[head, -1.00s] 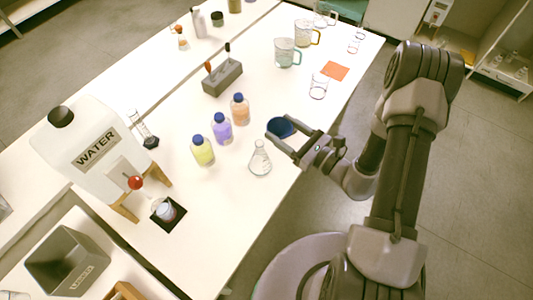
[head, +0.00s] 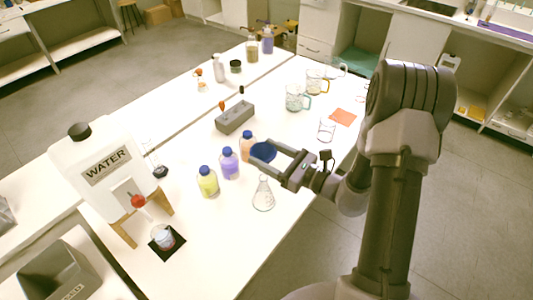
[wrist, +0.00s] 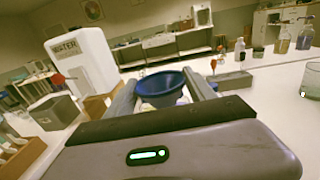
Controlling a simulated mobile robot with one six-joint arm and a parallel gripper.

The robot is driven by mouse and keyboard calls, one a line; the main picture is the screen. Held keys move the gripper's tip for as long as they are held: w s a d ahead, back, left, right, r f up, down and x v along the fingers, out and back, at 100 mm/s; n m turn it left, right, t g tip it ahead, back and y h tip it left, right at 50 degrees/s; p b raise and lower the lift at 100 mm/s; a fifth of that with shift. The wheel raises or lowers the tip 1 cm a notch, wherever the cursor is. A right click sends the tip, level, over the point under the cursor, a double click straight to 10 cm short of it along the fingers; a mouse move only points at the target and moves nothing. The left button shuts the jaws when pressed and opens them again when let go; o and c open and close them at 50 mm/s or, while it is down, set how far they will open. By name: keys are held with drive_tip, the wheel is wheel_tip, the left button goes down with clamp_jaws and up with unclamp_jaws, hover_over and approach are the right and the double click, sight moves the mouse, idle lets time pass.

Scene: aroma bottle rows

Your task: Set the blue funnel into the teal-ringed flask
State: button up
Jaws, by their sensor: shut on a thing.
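The blue funnel (head: 263,152) is held between the two fingers of my gripper (head: 262,156), wide mouth up. In the wrist view the funnel (wrist: 163,86) sits between the fingertips, and its spout is hidden. A clear conical flask (head: 263,196) stands upright on the white table, below the funnel in the head view. The funnel is apart from the flask, up in the air. A teal ring on the flask cannot be made out at this size.
Yellow (head: 208,183), purple (head: 229,164) and orange (head: 247,143) bottles stand close to the left of the flask. A water tank (head: 103,168) stands further left. A grey block (head: 235,117) and several beakers are behind. The table's front edge is near the flask.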

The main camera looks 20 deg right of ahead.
drive_tip(key=shift+f+b, duration=1.5)
drive_tip(key=shift+f, duration=0.6)
drive_tip(key=shift+f+b, duration=1.5)
drive_tip(key=shift+b, duration=0.1)
drive_tip(key=o, duration=1.4)
drive_tip(key=shift+s, duration=0.1)
drive_tip(key=p+v, duration=0.4)
drive_tip(key=v, duration=1.3)
drive_tip(key=shift+s+d, duration=0.1)
drive_tip(key=shift+d, duration=0.05)
